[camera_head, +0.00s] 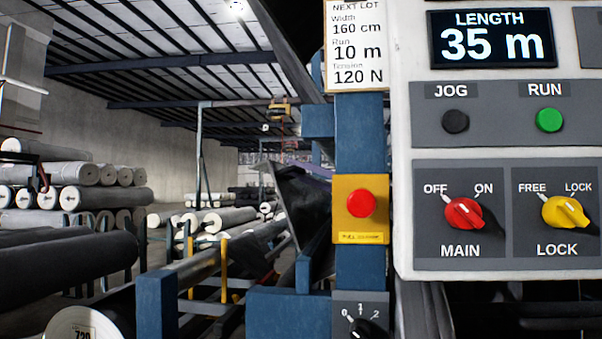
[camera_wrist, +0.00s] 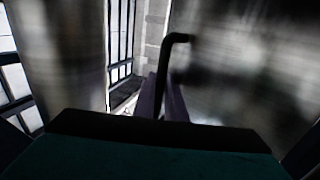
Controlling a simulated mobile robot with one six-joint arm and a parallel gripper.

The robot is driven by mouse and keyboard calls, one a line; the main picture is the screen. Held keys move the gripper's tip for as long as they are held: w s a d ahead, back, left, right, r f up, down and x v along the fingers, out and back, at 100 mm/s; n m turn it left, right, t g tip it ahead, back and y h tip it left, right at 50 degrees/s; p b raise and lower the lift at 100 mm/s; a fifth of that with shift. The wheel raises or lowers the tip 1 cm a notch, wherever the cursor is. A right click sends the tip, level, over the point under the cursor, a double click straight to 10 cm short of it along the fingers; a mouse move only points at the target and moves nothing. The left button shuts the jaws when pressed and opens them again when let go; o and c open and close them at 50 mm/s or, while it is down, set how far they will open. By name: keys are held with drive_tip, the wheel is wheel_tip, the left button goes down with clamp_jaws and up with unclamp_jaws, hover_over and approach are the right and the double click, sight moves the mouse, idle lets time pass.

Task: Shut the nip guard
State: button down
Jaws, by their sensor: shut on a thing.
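In the wrist view a black bent rod (camera_wrist: 172,75), like a handle, rises between the dark fingers of my gripper (camera_wrist: 162,95). The gripper is shut on this rod. A wide grey, blurred surface (camera_wrist: 240,70) fills the right of that view; I cannot tell whether it is the guard. In the head view a dark tilted panel (camera_head: 303,200) stands left of the blue post and may be the nip guard. My gripper cannot be made out in the head view.
A control panel (camera_head: 500,140) with a red MAIN knob (camera_head: 463,213) and a yellow LOCK knob (camera_head: 565,212) stands at the right. A red stop button (camera_head: 361,204) sits on the blue post (camera_head: 361,130). Grey rolls (camera_head: 85,174) are stacked at the left.

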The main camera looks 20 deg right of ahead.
drive_tip(key=shift+w+a, duration=0.1)
drive_tip(key=shift+a, duration=0.05)
drive_tip(key=c, duration=2.1)
unclamp_jaws()
drive_tip(key=shift+f, duration=0.1)
drive_tip(key=p+v, duration=0.3)
drive_tip(key=v, duration=1)
drive_tip(key=shift+s+d, duration=0.2)
drive_tip(key=shift+d, duration=0.15)
drive_tip(key=shift+o, duration=1.4)
drive_tip(key=shift+w+a, duration=0.1)
